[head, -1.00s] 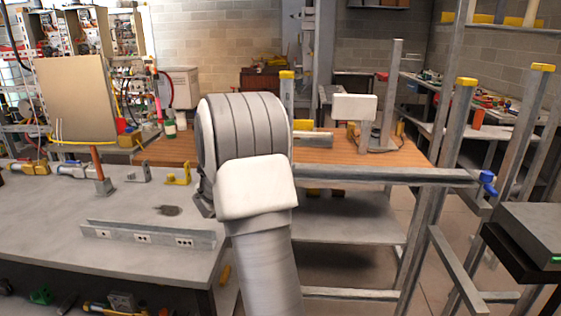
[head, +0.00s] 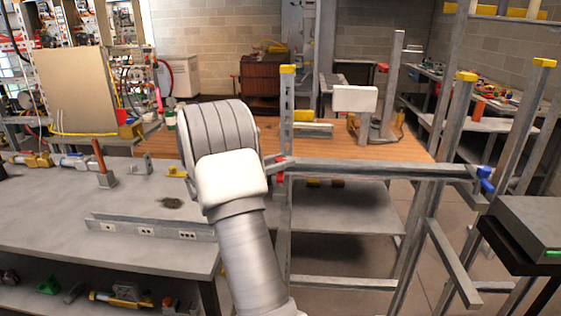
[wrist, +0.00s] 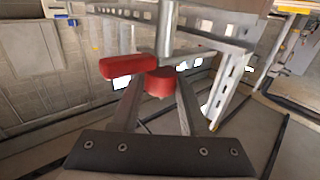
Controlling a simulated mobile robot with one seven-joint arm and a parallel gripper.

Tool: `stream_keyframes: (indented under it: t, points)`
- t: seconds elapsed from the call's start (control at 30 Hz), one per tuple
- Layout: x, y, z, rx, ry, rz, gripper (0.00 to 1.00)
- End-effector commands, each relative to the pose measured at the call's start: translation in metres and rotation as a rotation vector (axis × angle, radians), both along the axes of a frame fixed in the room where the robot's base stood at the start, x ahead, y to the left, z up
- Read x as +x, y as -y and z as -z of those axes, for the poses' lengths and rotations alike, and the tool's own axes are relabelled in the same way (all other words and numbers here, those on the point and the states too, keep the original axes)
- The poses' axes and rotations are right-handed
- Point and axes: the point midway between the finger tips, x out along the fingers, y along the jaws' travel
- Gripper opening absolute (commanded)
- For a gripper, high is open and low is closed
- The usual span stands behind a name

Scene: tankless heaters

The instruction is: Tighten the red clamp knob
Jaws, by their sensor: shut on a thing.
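The red clamp knob (wrist: 160,84) is between the fingertips of my gripper (wrist: 160,90) in the wrist view. My fingers close in on it from both sides, and my gripper is shut on it. A red bar-shaped piece (wrist: 127,67) sits beside it to the left, and a grey metal rod (wrist: 166,35) rises above it. In the head view the red knob (head: 280,178) shows small at the left end of the horizontal rail (head: 375,171), by the upright post. My arm hides most of the gripper there.
A blue clamp (head: 486,180) sits at the rail's right end. Upright posts with yellow caps (head: 467,76) stand right. A grey workbench (head: 60,205) with a metal strip lies left of my arm. A wooden table (head: 330,146) stands behind the rail.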

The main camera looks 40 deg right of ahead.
Motion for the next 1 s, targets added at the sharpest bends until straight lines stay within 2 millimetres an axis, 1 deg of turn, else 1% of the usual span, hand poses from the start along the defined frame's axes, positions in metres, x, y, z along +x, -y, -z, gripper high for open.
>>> stream_keyframes:
  t: [0.03,0.17,0.2,0.47,0.57,0.67,0.77,1.0]
  points:
    - [0.000,0.001,-0.001,-0.002,0.002,0.001,0.49]
    - [0.000,0.001,-0.001,-0.002,0.002,0.000,0.73]
    - [0.000,0.001,-0.001,-0.001,0.001,0.000,0.74]
    - [0.000,0.000,0.000,-0.001,0.001,-0.001,0.74]
    - [0.002,-0.006,0.000,0.000,0.001,-0.002,0.74]
    - [0.005,-0.020,0.000,-0.001,0.000,-0.004,0.74]
    - [0.009,-0.041,0.000,0.000,0.000,-0.005,0.74]
    - [0.021,-0.100,0.000,0.000,0.001,-0.006,0.74]
